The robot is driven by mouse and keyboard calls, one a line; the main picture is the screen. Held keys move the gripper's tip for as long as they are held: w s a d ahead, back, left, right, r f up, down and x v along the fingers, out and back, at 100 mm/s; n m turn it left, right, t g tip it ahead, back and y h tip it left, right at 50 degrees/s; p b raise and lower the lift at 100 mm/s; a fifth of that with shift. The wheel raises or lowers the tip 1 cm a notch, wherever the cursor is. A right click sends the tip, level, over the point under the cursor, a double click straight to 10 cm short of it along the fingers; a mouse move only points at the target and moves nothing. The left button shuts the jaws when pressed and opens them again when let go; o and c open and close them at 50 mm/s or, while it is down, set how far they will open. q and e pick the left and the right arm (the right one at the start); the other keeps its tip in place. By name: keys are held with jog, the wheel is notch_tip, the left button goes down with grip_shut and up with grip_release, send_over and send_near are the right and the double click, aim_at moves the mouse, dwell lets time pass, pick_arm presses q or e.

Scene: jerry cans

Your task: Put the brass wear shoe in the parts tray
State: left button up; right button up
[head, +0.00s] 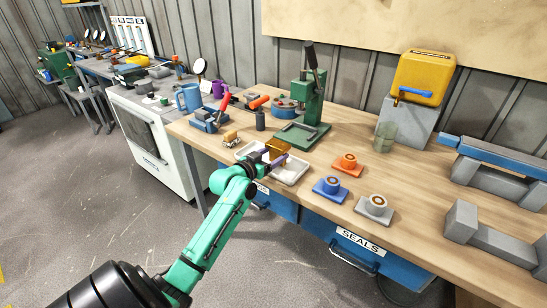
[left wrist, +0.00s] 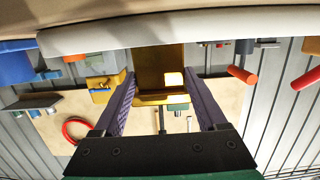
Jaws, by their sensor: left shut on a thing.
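My left gripper (head: 273,158) reaches in from the left over the white parts tray (head: 296,174) on the bench. It is shut on the brass wear shoe (head: 279,145), which shows just beyond the fingers. In the left wrist view the shoe (left wrist: 158,66) sits between the two purple fingers, with a bright opening in it. The tray's pale rim (left wrist: 120,35) crosses the top of that view. The arm and gripper hide part of the tray. I cannot tell whether the shoe touches the tray. My right gripper is not in view.
A green press (head: 308,103) stands behind the tray. A small brass-coloured part (head: 231,139) lies to its left. Orange (head: 347,164), blue (head: 330,188) and grey (head: 375,206) seal pieces stand to the right.

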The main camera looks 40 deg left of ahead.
pick_arm(q)
jog(key=shift+f, duration=0.45)
